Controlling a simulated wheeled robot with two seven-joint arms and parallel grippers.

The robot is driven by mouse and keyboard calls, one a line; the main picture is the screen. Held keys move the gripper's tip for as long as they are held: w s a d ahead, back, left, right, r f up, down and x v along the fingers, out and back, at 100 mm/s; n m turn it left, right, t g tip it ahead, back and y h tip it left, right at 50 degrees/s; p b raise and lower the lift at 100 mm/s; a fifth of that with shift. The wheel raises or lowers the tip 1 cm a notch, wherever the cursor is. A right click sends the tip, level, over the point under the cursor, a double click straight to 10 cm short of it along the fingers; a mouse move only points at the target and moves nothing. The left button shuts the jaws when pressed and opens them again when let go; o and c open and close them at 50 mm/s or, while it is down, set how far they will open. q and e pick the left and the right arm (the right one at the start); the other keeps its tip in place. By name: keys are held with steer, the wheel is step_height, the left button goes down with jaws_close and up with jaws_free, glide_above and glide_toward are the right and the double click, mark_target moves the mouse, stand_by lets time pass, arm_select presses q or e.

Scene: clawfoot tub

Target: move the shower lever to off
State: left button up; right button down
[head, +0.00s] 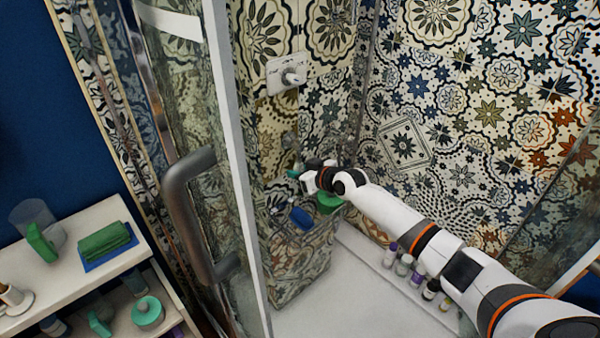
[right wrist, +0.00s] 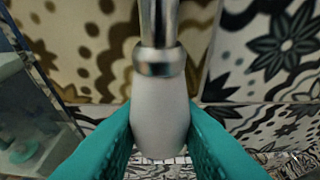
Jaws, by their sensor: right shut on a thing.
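The shower lever (right wrist: 159,103) shows in the right wrist view as a white rounded handle with a chrome collar and stem above it. My right gripper (right wrist: 160,128) has its teal fingers on both sides of the white handle and is shut on it. In the head view my right gripper (head: 298,173) is at the patterned tile wall, below a white control plate. The lever is too small and covered there to make out its angle. My left gripper is not in view.
The white control plate (head: 288,74) with a round knob is on the wall above. A glass door with a thick grey handle (head: 190,210) stands at left. Several bottles (head: 404,265) line a ledge below my right arm. A white shelf (head: 75,270) holds green items.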

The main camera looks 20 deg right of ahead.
stand_by(0.3)
steer(key=c, duration=1.1)
jaws_free()
steer(key=p+v, duration=0.1)
steer(key=v, duration=1.1)
